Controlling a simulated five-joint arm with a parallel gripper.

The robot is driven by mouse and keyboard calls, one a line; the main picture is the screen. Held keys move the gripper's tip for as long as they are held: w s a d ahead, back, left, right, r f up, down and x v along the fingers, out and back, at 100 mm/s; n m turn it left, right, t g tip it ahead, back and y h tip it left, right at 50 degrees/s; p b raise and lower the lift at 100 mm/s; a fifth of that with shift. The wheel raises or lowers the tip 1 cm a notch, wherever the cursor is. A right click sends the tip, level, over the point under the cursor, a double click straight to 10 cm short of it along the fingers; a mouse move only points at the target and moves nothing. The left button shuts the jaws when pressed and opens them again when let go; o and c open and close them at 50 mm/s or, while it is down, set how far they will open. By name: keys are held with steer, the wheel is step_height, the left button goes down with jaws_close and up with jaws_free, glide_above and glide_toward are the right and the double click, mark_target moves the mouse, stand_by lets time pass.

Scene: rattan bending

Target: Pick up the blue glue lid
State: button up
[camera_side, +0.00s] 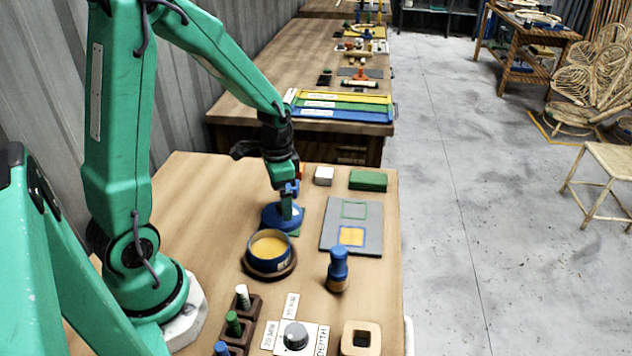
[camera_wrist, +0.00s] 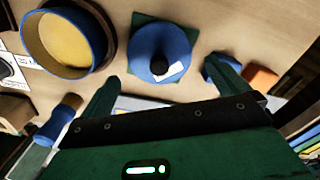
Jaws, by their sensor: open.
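The blue glue lid (camera_wrist: 150,40) is round with a dark knob (camera_wrist: 160,66) and a white label. It lies on a green square (camera_wrist: 190,32) on the bench. In the side view the lid (camera_side: 272,217) is partly hidden by my gripper (camera_side: 287,208). My gripper is open and points down over the lid. In the wrist view its two fingers (camera_wrist: 160,76) are spread to either side, with the knob between them in the picture. I cannot tell whether they touch the lid.
An open blue pot of yellow glue (camera_side: 269,250) stands on a dark round base close to the lid. A blue-topped bottle (camera_side: 338,268), a grey board (camera_side: 366,212) and a rack of handled tools (camera_side: 236,325) are nearby. Bare bench lies left of the lid.

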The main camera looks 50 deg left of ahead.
steer(key=shift+f, duration=2.1)
steer(key=c, duration=0.7)
steer(key=shift+r, duration=0.1)
steer(key=shift+c, duration=0.2)
steer(key=shift+r, duration=0.7)
steer(key=r, duration=0.3)
steer(key=shift+d, duration=0.25)
steer(key=s+d+r, duration=0.3)
steer(key=d+r, duration=0.3)
steer(key=d, duration=0.4)
steer(key=shift+d+r, duration=0.2)
steer(key=shift+d, duration=0.2)
steer(key=shift+s, duration=0.1)
steer(key=s+a+r+m, duration=0.1)
steer(key=s+a+m, duration=0.1)
steer(key=s, duration=0.3)
steer(key=shift+s+m, duration=0.25)
steer(key=shift+m, duration=0.25)
